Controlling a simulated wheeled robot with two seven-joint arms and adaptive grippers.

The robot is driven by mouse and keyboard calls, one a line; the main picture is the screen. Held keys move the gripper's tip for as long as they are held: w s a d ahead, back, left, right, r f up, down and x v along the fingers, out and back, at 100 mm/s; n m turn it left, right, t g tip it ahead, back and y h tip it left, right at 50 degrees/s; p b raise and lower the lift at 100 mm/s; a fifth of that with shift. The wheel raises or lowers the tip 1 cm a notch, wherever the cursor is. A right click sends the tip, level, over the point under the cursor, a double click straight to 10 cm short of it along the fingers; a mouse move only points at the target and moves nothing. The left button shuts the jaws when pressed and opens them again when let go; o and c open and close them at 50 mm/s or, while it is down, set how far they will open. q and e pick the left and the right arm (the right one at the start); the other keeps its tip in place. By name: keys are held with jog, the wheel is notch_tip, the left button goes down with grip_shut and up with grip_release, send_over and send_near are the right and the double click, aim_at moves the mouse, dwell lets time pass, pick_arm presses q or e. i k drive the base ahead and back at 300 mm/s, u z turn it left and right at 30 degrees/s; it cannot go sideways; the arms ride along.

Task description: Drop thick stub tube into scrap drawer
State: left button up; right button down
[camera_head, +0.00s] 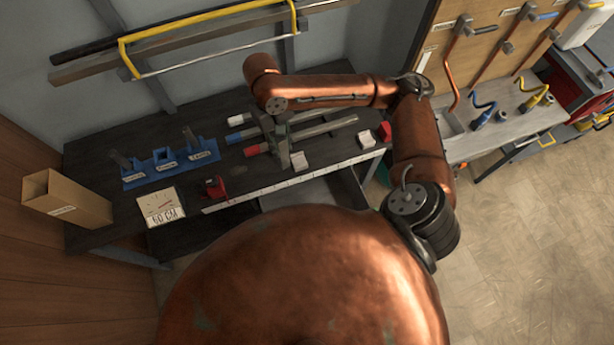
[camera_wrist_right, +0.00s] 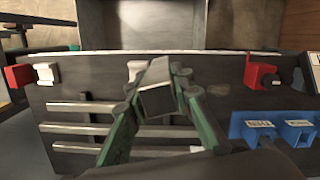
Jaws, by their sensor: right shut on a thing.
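My right gripper (camera_head: 279,128) hangs over the middle of the dark workbench. In the right wrist view its two green fingers (camera_wrist_right: 157,96) are shut on a short, dark grey square tube (camera_wrist_right: 157,101), the stub tube, whose end faces the camera. The stub is held above the bench, over the lying tubes. Below the bench's front edge a grey drawer-like tray (camera_head: 318,193) juts out, partly hidden by my body. It also seems to show beyond the edge in the wrist view (camera_wrist_right: 158,24). My left gripper is in neither view.
Long tubes (camera_head: 325,128) lie on the bench. A blue labelled holder (camera_head: 170,168), a 60 CM sign (camera_head: 161,207), a red tool (camera_head: 214,187) and a cardboard box (camera_head: 67,199) stand left. A pale ruler strip (camera_head: 290,183) runs along the front edge. A second bench (camera_head: 510,130) is right.

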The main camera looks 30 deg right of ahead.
aim_at(311, 201)
jog(key=u, duration=0.6)
jog(key=k, duration=1.15)
